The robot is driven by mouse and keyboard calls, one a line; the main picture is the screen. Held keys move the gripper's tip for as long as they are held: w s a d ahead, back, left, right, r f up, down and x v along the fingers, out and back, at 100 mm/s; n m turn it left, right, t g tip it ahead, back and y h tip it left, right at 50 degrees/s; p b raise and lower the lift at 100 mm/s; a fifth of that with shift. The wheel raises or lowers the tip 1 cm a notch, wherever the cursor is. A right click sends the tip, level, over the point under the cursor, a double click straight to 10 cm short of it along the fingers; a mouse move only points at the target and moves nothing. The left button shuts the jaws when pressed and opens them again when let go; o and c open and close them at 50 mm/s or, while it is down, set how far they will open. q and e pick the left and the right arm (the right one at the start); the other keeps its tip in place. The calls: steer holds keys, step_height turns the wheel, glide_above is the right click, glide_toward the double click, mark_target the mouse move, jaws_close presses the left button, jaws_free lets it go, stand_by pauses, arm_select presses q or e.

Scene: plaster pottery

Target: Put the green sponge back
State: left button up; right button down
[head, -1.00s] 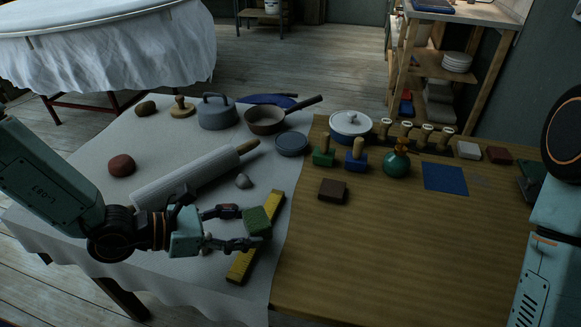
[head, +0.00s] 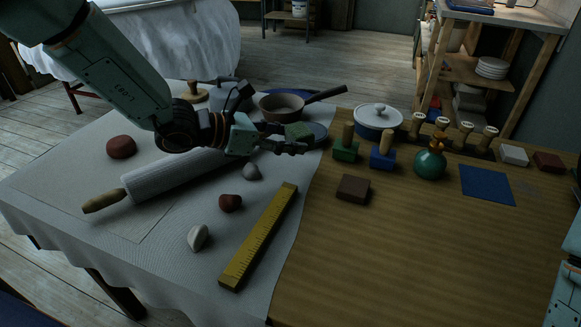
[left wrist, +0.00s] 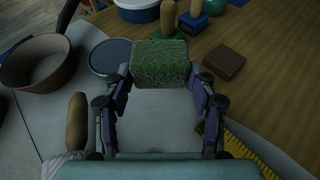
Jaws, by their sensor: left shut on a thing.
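The green sponge (head: 299,131) is a small block with a rough, grassy surface. My left gripper (head: 297,142) is shut on it and holds it over the cloth-covered left half of the table, in front of a round dark lid (head: 320,131). In the left wrist view the sponge (left wrist: 159,63) sits between the two fingertips (left wrist: 160,72), the lid (left wrist: 110,57) lies to its left, and a brown block (left wrist: 224,62) is to its right. My right gripper is out of view; only part of my right arm shows at the right edge.
A brown pan (head: 283,106) stands behind the sponge. A yellow ruler (head: 258,237) and rolling pin (head: 170,177) lie nearer. The front right tabletop is clear.

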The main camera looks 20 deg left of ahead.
mark_target(287, 170)
arm_select(q)
steer(key=shift+w+d+f, duration=0.1)
steer(key=shift+f, duration=0.75)
steer(key=shift+s+f+b, duration=0.25)
steer(key=shift+f+b, duration=0.05)
steer(key=shift+f, duration=0.05)
step_height(287, 170, down, 3)
steer(key=shift+w+f+b, duration=0.1)
steer(key=shift+f+b, duration=0.05)
steer(key=shift+b, duration=0.5)
steer(key=shift+w+f, duration=0.1)
steer(key=shift+s, duration=0.2)
steer(key=o, duration=0.9)
steer(key=shift+w, duration=0.15)
steer(key=shift+c, duration=0.2)
steer(key=shift+o, duration=0.2)
